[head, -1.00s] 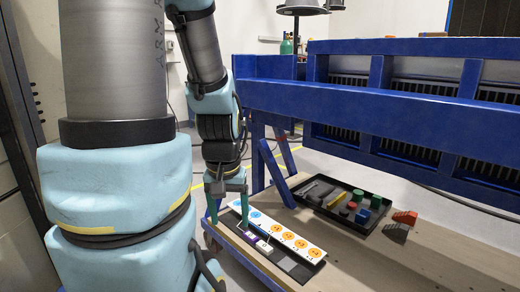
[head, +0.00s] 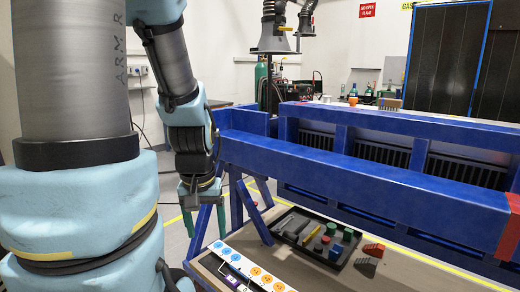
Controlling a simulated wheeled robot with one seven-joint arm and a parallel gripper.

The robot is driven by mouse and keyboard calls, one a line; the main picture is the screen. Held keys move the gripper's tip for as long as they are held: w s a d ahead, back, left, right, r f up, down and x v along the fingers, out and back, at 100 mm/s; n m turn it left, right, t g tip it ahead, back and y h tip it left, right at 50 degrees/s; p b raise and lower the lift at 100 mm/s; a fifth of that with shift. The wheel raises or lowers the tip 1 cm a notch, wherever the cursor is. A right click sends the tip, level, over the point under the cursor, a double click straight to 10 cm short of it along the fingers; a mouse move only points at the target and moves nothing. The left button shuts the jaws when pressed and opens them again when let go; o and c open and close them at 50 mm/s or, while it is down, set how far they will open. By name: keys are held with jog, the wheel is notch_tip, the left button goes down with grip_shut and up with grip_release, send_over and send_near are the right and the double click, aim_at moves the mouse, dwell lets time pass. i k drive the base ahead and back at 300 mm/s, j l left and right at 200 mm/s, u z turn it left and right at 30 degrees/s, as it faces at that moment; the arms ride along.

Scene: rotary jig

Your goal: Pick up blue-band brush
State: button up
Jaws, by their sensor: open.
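I cannot make out a brush with a blue band in the head view. My gripper (head: 204,212) points down at the left, with its two green fingers apart and nothing seen between them. It is near the far left end of a white board (head: 246,267) with blue and orange circles. A black tray (head: 349,262) lies on the bench to the right of my gripper. It holds green pieces, a blue block (head: 335,251), a red piece and a long yellowish piece (head: 311,235); none is clearly a brush.
A blue steel frame (head: 330,165) runs behind the bench, with a slanted leg near my gripper. A red piece (head: 374,249) and a grey one sit right of the tray. Bare wooden bench top (head: 340,280) shows in front of the tray. Bottles stand far back.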

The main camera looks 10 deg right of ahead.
aim_at(389, 105)
jog(key=z, duration=1.8)
jog(key=i+l+u, duration=0.15)
jog(key=l, duration=0.15)
jog(key=i+l+u, duration=0.15)
jog(key=l, duration=0.15)
jog(key=i+l+u, duration=0.1)
jog(key=l, duration=0.2)
jog(key=i+l+u, duration=0.15)
jog(key=l, duration=0.2)
